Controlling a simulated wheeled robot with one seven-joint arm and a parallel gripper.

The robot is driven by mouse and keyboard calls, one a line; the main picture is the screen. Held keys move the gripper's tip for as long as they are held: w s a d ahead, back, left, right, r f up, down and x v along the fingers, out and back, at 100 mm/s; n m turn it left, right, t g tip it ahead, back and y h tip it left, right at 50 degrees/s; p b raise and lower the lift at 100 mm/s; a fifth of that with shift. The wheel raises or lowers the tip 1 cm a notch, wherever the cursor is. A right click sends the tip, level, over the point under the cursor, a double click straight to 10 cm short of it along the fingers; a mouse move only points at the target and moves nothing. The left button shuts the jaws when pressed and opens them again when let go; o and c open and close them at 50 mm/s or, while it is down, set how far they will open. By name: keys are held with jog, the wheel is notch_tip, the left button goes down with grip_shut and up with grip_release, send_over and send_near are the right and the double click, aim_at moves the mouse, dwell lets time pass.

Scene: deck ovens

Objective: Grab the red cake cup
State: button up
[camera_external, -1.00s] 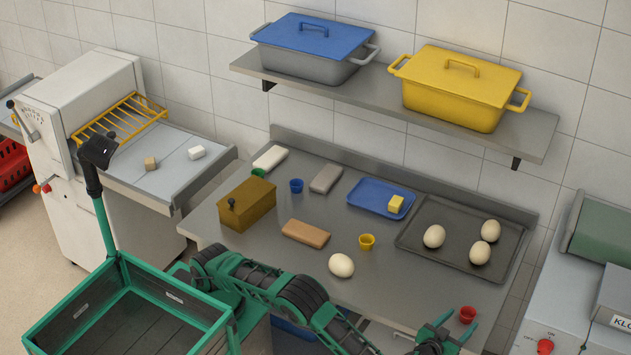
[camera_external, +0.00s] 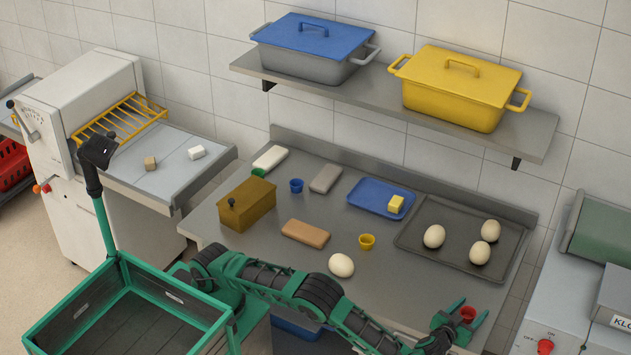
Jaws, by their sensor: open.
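The red cake cup (camera_external: 468,314) stands near the front right corner of the steel table (camera_external: 290,262). My gripper (camera_external: 471,309) is open, with its green fingers on either side of the cup. The cup sits between the fingertips; I cannot tell whether either finger touches it. The lower part of the cup is partly hidden by the gripper.
A yellow cup (camera_external: 367,242) and an egg-like dough ball (camera_external: 341,265) stand left of my gripper. A dark tray (camera_external: 410,243) with several pale balls lies behind it. A blue cup (camera_external: 296,186) is farther back. A grey machine (camera_external: 570,300) stands right of the table.

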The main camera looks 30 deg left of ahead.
jog(key=shift+w+d+f, duration=0.15)
jog(key=shift+w, duration=0.55)
jog(key=c, duration=1.1)
